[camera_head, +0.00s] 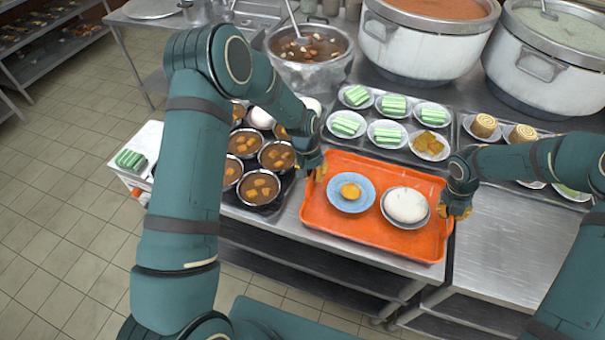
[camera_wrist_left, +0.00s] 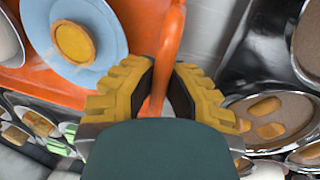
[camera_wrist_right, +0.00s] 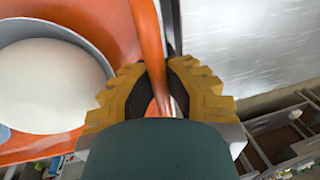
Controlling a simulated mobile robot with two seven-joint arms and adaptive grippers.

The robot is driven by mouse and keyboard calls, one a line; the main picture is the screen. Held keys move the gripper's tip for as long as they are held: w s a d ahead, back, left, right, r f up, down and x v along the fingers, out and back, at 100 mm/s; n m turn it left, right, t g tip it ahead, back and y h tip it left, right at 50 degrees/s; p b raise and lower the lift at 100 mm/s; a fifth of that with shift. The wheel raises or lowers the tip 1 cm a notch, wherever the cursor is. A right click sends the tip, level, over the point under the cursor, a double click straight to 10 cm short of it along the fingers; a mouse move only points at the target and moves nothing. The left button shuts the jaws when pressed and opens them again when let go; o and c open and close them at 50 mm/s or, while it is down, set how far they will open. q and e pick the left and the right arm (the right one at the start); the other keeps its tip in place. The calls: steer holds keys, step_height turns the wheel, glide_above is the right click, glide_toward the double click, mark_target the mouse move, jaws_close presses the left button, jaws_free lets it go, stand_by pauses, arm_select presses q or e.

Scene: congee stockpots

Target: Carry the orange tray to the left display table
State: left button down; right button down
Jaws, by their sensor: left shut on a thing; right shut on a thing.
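The orange tray (camera_head: 371,236) is at the front of the steel counter in the head view. It holds a blue plate (camera_head: 364,202) with a yellow round item (camera_head: 350,191) and a grey bowl (camera_head: 402,224) with a white dome (camera_head: 406,204). My left gripper (camera_head: 315,170) is shut on the tray's left rim; the rim lies between its yellow fingers in the left wrist view (camera_wrist_left: 166,88). My right gripper (camera_head: 457,208) is shut on the right rim, also seen between the fingers in the right wrist view (camera_wrist_right: 158,88). I cannot tell whether the tray touches the counter.
Bowls of brown stew (camera_head: 276,156) stand close left of the tray. Plates of green-white cakes (camera_head: 393,105) sit right behind it. Large stockpots (camera_head: 420,45) stand at the back. Counter space right of the tray (camera_head: 505,235) is bare. Tiled floor (camera_head: 62,170) is open at left.

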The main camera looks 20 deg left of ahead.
arm_select(q)
steer(key=c, duration=1.5)
jaws_free()
steer(key=shift+f, duration=0.25)
arm_select(e)
steer(key=c, duration=1.5)
jaws_free()
steer(key=shift+f, duration=0.25)
arm_select(q)
steer(key=o, duration=0.4)
steer(key=shift+r, duration=0.1)
arm_select(e)
steer(key=o, duration=0.4)
steer(key=shift+r, duration=0.1)
arm_select(q)
steer(key=shift+o, duration=0.2)
arm_select(e)
steer(key=shift+o, duration=0.2)
arm_select(q)
steer(key=shift+r, duration=0.15)
step_height(320, 180, up, 12)
steer(key=a, duration=0.2)
steer(key=shift+a+f, duration=0.15)
steer(key=shift+f, duration=0.05)
arm_select(e)
step_height(320, 180, up, 12)
steer(key=a, duration=0.2)
steer(key=shift+a, duration=0.15)
